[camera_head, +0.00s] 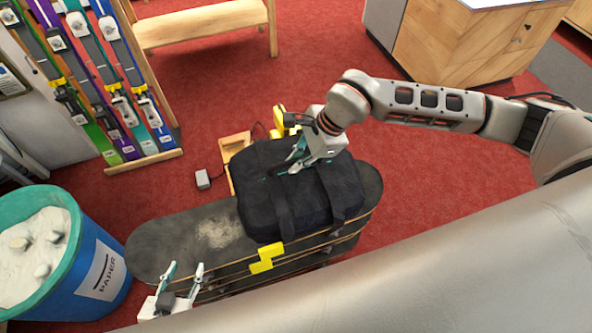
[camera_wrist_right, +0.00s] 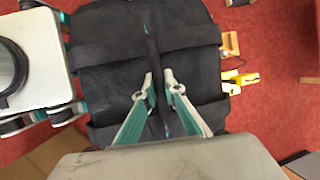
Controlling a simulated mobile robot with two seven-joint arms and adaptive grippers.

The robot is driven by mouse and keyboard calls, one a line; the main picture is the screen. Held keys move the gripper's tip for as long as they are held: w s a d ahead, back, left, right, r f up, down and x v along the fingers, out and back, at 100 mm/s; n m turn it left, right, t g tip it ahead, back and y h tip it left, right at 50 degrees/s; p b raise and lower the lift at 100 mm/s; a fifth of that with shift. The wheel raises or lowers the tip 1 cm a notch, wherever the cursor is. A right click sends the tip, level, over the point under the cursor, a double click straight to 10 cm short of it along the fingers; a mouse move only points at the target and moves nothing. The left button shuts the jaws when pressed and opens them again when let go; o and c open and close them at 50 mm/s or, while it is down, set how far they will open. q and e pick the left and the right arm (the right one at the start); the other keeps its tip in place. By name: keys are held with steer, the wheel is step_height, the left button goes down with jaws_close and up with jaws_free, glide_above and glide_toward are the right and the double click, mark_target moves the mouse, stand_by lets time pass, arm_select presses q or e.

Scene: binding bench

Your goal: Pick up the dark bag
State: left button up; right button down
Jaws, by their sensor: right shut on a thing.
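The dark bag (camera_head: 315,200) lies flat on a stack of skateboards in the head view, with two wide straps across it. It fills much of the right wrist view (camera_wrist_right: 100,75). My right gripper (camera_head: 290,166) is over the bag's far left part. In the right wrist view its fingers (camera_wrist_right: 160,100) are shut on a narrow dark handle strip of the bag. My left gripper (camera_head: 184,272) is open and empty at the near left end of the skateboards, apart from the bag.
The skateboard stack (camera_head: 165,247) bears the bag. A blue paper bin (camera_head: 95,265) stands at the left, a rack of skis (camera_head: 100,80) behind it. A wooden bench (camera_head: 205,28) and wooden cabinet (camera_head: 450,50) stand at the back. Red floor between is mostly clear.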

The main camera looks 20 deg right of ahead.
step_height(320, 180, up, 39)
steer(key=p, duration=0.9)
stand_by(0.8)
steer(key=shift+f, duration=0.15)
